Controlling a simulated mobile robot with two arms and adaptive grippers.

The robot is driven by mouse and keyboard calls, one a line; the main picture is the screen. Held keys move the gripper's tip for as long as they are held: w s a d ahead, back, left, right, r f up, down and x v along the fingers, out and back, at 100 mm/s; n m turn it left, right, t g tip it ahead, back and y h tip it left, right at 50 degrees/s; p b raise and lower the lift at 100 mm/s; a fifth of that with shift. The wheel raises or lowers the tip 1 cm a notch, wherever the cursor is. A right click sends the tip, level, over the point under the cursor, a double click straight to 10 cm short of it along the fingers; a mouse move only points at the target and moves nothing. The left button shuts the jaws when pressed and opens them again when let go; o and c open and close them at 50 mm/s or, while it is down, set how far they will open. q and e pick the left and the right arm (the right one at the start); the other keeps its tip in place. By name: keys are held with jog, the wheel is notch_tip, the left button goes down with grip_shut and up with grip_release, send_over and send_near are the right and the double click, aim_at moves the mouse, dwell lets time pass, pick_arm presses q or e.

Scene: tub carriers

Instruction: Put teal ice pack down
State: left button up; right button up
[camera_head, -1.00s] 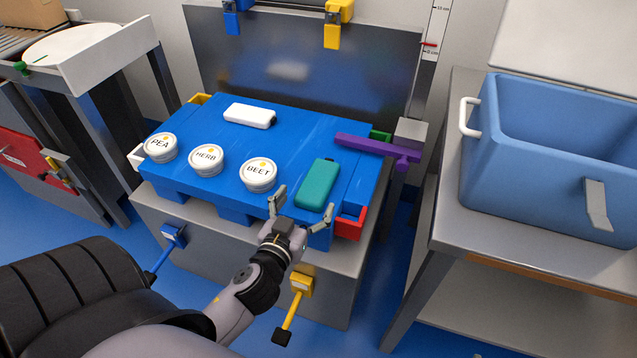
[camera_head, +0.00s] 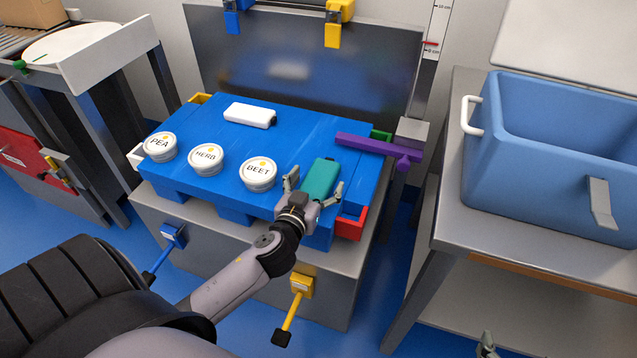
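The teal ice pack (camera_head: 321,176) lies on the blue slotted carrier (camera_head: 300,130), near its front right corner. My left gripper (camera_head: 314,185) is open, with one finger on each side of the pack's near end. I cannot tell whether the fingers touch the pack. The palm hides the pack's nearest edge. Part of my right gripper (camera_head: 487,343) shows at the bottom right edge, away from the carrier; its opening cannot be made out.
Tubs marked PEA (camera_head: 160,146), HERB (camera_head: 206,159) and BEET (camera_head: 258,174) stand left of the pack. A white block (camera_head: 249,115) lies behind them. A purple bar (camera_head: 372,145) crosses the right rim. A blue bin (camera_head: 560,160) stands on the right table.

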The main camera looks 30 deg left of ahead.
pick_arm(q)
jog(key=c, duration=1.4)
